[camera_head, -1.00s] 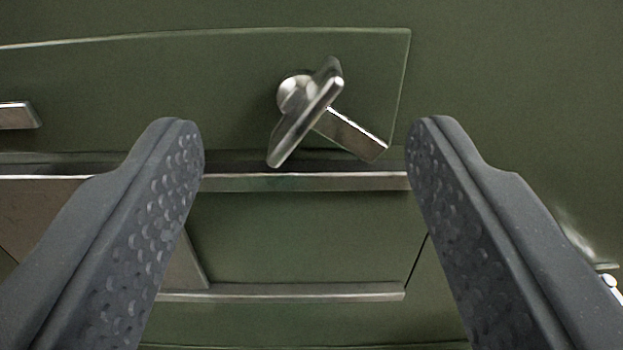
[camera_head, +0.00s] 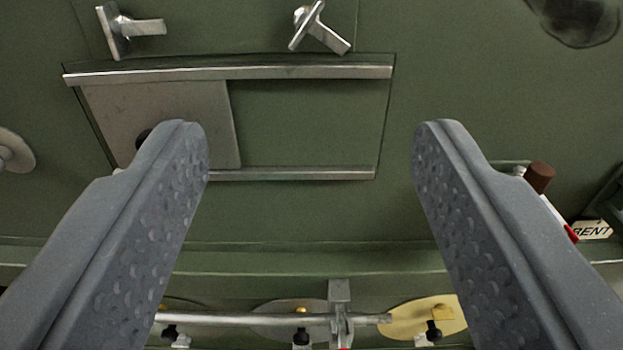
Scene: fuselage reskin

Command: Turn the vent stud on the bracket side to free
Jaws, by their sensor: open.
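Two metal wing studs show at the top edge of the view, on a green panel. The right stud (camera_head: 308,22) has its wing slanted, with a flat metal tab pointing down and right. The left stud (camera_head: 114,30) has its wing closer to upright, with a tab pointing right. I cannot tell which one is on the bracket side. My gripper (camera_head: 311,128) is open and empty, with its fingers wide apart. In the picture its fingertips sit below the studs, and nothing is between them except the panel behind.
Below the studs, two metal rails (camera_head: 300,72) frame an opening with a grey plate (camera_head: 215,115) at its left. A horizontal rod (camera_head: 240,318) with a clamp and discs runs along the bottom.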

